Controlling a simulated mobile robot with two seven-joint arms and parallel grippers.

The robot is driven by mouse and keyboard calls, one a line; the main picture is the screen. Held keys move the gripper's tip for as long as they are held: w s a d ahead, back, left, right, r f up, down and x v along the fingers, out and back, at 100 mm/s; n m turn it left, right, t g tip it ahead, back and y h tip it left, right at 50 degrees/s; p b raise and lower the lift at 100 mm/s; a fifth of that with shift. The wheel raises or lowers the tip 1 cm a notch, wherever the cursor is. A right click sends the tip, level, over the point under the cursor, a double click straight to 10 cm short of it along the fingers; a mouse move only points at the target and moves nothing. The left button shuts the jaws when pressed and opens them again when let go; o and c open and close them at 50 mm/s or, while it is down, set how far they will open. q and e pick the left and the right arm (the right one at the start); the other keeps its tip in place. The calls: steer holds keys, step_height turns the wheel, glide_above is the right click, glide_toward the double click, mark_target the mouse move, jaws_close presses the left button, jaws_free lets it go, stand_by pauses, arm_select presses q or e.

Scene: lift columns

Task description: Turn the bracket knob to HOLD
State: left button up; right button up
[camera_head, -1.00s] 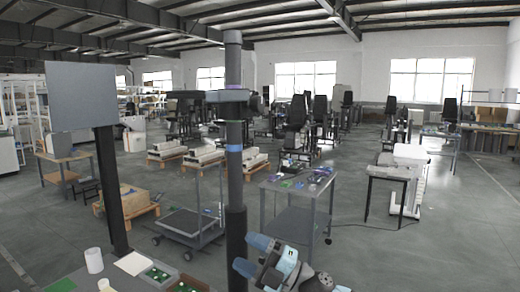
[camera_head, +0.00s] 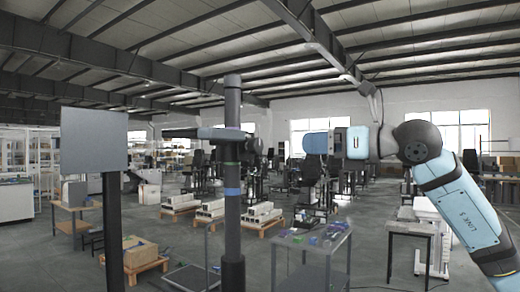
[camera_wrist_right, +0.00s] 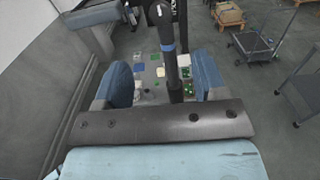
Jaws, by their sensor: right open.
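A dark upright column (camera_head: 232,185) carries a bracket (camera_head: 190,132) whose dark arm reaches left near the top. Blue bands ring the column. My right gripper (camera_head: 312,143) is right of the bracket at about its height, pointing left, with a visible gap between them. In the right wrist view its two blue fingers (camera_wrist_right: 163,82) are apart and empty. The column (camera_wrist_right: 171,72) shows beyond and between them, with a dark part bearing a white mark (camera_wrist_right: 159,13) at its top. Whether that part is the knob, and its setting, I cannot tell. My left gripper is not in view.
A grey panel (camera_head: 94,140) on a dark post stands left of the column. A grey cart (camera_head: 310,245) with small coloured items stands behind. In the right wrist view, a table with green trays (camera_wrist_right: 188,88) lies below. Open air separates gripper and column.

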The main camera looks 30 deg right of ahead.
mark_target(260, 145)
steer(key=p+x, duration=0.5)
steer(key=x, duration=0.8)
steer(key=shift+r, duration=0.15)
steer(key=shift+w+a, duration=0.25)
steer(key=shift+w, duration=0.2)
steer(key=c, duration=0.9)
